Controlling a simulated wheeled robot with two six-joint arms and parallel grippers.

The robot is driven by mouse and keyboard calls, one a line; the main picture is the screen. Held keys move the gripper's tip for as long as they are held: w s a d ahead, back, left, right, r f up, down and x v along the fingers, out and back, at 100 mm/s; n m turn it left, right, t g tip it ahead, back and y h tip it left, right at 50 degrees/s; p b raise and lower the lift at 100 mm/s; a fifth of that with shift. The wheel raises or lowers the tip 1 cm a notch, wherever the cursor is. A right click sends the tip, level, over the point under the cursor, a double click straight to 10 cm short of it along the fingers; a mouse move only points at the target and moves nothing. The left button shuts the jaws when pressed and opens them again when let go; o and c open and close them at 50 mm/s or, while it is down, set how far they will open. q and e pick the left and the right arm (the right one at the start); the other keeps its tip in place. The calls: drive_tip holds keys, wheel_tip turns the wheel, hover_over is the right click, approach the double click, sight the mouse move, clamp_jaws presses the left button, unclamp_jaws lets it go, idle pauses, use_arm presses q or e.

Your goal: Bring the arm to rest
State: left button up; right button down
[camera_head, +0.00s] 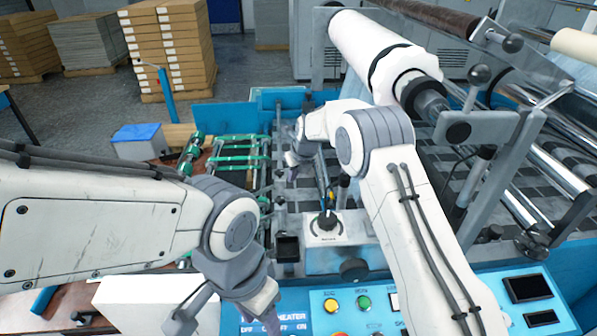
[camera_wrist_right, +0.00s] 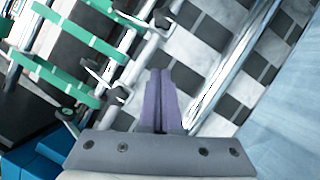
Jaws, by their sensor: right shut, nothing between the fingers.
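My right arm comes in from the lower right and bends away over the machine. Its gripper (camera_head: 292,170) is small in the head view, beside the green-barred feed section. In the right wrist view its purple fingers (camera_wrist_right: 160,98) are together, with nothing between them, above the bars and the checkered belt. My left arm comes in from the left. Its gripper (camera_head: 266,302) points down near the front control panel; its fingertips are partly out of clear view, so its opening cannot be told.
The white laminating roll (camera_head: 372,48) sits at the upper right on a metal shaft. The checkered belt (camera_head: 440,150) runs below it. The control panel (camera_head: 345,305) with buttons is at the front. Green bars (camera_head: 240,158) lie left of my right gripper. Stacked boards (camera_head: 168,45) stand behind.

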drive_tip(key=s+a+r+n+g, duration=0.1)
drive_tip(key=s+r+n, duration=0.4)
drive_tip(key=s, duration=0.4)
drive_tip(key=s+a+r+n+g+b, duration=0.1)
drive_tip(key=s+r+n, duration=0.2)
drive_tip(key=s+n, duration=0.5)
drive_tip(key=s+a+r+n, duration=0.2)
drive_tip(key=s+r+n, duration=0.3)
drive_tip(key=s, duration=0.4)
drive_tip(key=s+d+f+n+g, duration=0.1)
drive_tip(key=s+d+n, duration=0.3)
drive_tip(key=s+n, duration=0.5)
drive_tip(key=s+d+f+n+g+h, duration=0.1)
drive_tip(key=s+d+n, duration=0.3)
drive_tip(key=s+n, duration=0.6)
drive_tip(key=s, duration=0.3)
drive_tip(key=shift+s+f+n, duration=0.2)
drive_tip(key=shift+f+n, duration=0.1)
drive_tip(key=shift+a, duration=0.1)
